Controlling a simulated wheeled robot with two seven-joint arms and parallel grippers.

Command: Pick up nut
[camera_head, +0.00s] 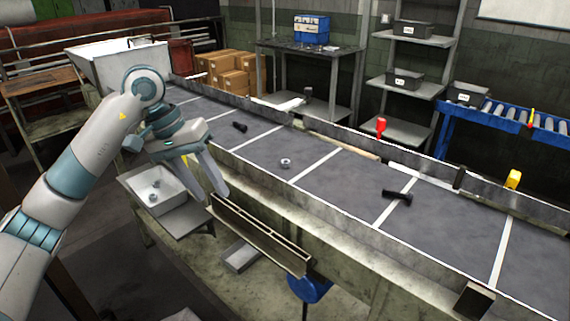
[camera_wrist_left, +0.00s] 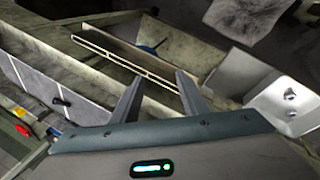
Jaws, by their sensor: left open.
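A small silvery nut (camera_head: 285,163) lies on the dark conveyor belt (camera_head: 330,185) between two white lines in the head view. More small metal nuts (camera_head: 154,191) lie in a pale tray (camera_head: 175,199) beside the conveyor; they also show in the left wrist view (camera_wrist_left: 290,95). My left gripper (camera_head: 211,192) is open and empty. It hangs fingers down over the near edge of the conveyor, left of the belt nut and apart from it. In the left wrist view, nothing is between its fingers (camera_wrist_left: 160,77). My right gripper is not in view.
Black bolts lie on the belt, one farther back (camera_head: 239,127) and one to the right (camera_head: 397,195). A large white hopper (camera_head: 120,65) stands at the far left end. The belt around the nut is clear.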

